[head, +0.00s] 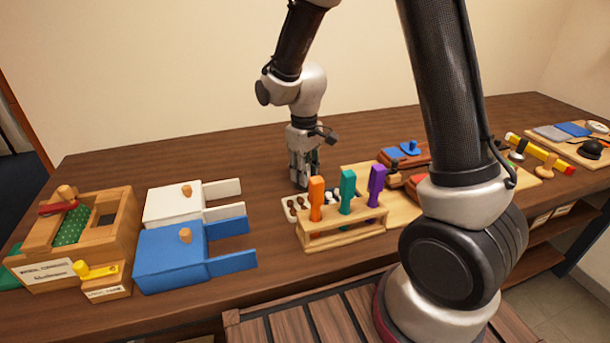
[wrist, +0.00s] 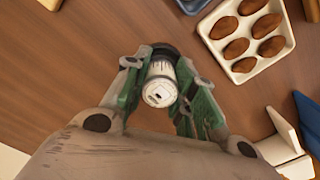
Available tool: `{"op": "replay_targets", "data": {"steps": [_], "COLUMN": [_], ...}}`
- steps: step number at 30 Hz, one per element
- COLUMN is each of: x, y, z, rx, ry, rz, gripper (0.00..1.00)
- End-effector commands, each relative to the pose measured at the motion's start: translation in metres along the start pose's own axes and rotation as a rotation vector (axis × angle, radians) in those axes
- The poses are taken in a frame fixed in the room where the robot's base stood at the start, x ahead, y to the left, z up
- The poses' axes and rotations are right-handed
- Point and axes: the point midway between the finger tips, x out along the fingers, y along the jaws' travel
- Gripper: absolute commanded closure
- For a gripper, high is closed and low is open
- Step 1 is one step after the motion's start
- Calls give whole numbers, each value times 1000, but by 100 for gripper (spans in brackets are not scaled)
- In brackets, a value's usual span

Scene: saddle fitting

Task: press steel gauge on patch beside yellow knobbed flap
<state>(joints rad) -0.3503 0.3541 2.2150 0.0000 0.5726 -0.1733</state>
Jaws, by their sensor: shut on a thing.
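My gripper (wrist: 160,75) is shut on a short silver cylinder, likely the steel gauge (wrist: 159,90), with a pale round end and small dark markings. In the head view my gripper (head: 303,178) points down over the middle of the table; the gauge is hard to make out there. A small yellow knobbed piece (head: 95,270) sits at the front right of a wooden frame box (head: 122,225) at the far left, well away from my gripper. A green dotted patch (head: 72,228) lies inside that box, beside a red bar with a wooden knob (head: 68,198).
White (head: 170,205) and blue (head: 165,260) knobbed boxes stand between the wooden box and my gripper. A wooden rack (head: 340,232) with orange, teal and purple handles is close in front. A white tray of brown ovals (wrist: 245,70) is near. Bare tabletop lies behind.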

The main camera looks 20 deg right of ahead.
Motion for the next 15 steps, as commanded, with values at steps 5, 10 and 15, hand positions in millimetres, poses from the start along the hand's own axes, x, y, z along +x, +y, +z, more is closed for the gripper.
{"op": "replay_targets", "data": {"steps": [5,10,15], "x": [-1,-8,-20], "y": [0,0,0], "z": [0,-1,-1], "rx": [0,0,0], "ry": [1,3,3], "rz": [0,1,1], "gripper": [91,91,91]}}
